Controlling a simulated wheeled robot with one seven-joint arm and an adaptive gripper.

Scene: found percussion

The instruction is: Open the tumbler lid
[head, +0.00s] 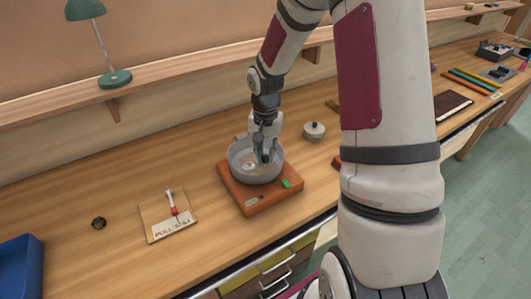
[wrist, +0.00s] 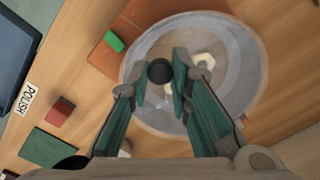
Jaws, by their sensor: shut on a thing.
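The tumbler (head: 240,174) is a grey, round, bowl-like drum on an orange-brown base (head: 255,208) with a green button (head: 286,183). The wrist view shows its see-through round top (wrist: 225,105) with a few pale pieces beneath. My gripper (head: 265,153) reaches down over the drum's middle. In the wrist view its green fingertips (wrist: 165,78) are closed about a dark round knob (wrist: 160,70), which appears to belong to the clear lid. I cannot tell whether the lid is seated or raised.
A small lidded pot (head: 314,131) stands behind, right of the tumbler. A green lamp (head: 115,78) stands on the shelf. Bench between is clear.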

